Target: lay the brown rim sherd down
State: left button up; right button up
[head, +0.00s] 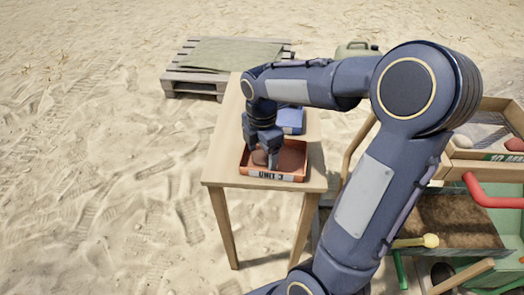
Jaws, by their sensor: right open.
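My right gripper (265,162) points down into an orange tray (302,177) on a small wooden table. The tray's front label looks like "UNIT 3". The fingers are open, with their tips low inside the tray. A reddish-brown surface (292,158) shows in the tray beside the fingers. It may be the brown rim sherd, but I cannot tell it clearly from the tray floor. My fingers hide part of the tray. My left gripper is not in view.
A blue container (290,121) stands behind the orange tray on the table (222,150). A pallet with a green cloth (230,53) lies on the sand behind. At right are a wooden box (490,155), a red handle (490,198) and a soil-filled bin. Sand at left is clear.

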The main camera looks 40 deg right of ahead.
aim_at(262, 158)
notch_tip(262, 158, up, 11)
jog(key=p, duration=0.3)
jog(key=s+a+f+m+t+y, duration=0.2)
jog(key=s+a+m, duration=0.3)
jog(key=s+m, duration=0.3)
jog(key=s+a+f+m+t+y, duration=0.1)
jog(key=s+a+m+t, duration=0.2)
jog(key=s+a+m, duration=0.2)
jog(key=s+m, duration=0.3)
jog(key=m, duration=0.3)
jog(key=shift+f+m+t+y, duration=0.3)
jog(key=shift+f+y, duration=0.1)
jog(key=shift+a, duration=0.1)
